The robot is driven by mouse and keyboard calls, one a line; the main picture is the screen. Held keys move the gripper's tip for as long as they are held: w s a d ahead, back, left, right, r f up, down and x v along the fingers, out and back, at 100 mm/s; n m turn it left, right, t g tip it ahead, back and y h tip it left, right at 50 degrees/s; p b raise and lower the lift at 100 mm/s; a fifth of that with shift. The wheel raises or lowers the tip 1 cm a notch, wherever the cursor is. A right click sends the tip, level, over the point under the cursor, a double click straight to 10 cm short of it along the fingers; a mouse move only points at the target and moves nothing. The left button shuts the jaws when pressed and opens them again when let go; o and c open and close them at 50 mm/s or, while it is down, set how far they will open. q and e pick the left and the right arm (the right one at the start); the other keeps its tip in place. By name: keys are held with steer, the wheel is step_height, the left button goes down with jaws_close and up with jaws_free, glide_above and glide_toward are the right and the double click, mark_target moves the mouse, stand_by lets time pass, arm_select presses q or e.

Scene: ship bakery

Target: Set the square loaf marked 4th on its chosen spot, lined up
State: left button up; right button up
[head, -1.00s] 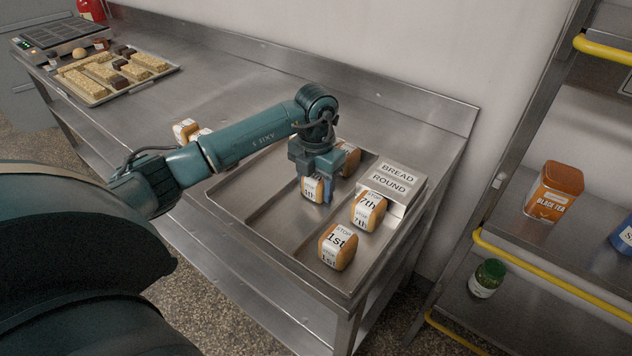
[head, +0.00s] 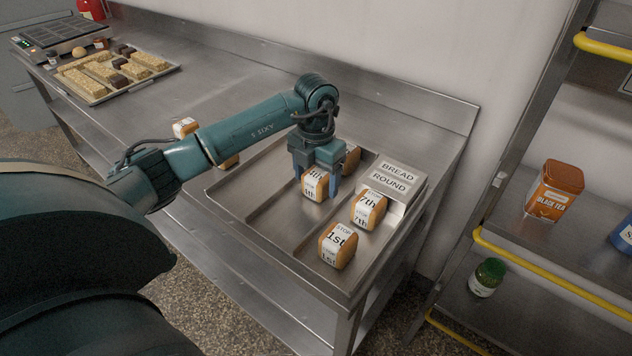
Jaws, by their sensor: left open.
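The square loaf marked 4th (head: 314,188) stands in the metal tray (head: 262,226), in the compartment left of the loaves marked 7th and 1st. My left gripper (head: 318,182) is open just above and around the top of this loaf, its blue fingers pointing down. Its label faces me. The 7th loaf (head: 368,210) stands to its right, and the 1st loaf (head: 337,245) is nearer the front. Another loaf (head: 351,158) stands behind my gripper, partly hidden. My right gripper is not in view.
A bread round sign block (head: 391,182) stands at the tray's right. More loaves (head: 185,127) are partly hidden behind my left arm. A baking tray of pastries (head: 106,92) lies far left. A shelf rack with a black tea tin (head: 554,191) stands right.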

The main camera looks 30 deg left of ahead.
mark_target(316, 175)
arm_select(q)
step_height(316, 175, up, 10)
steer(key=shift+r+b, duration=0.25)
steer(key=shift+b, duration=0.2)
stand_by(0.4)
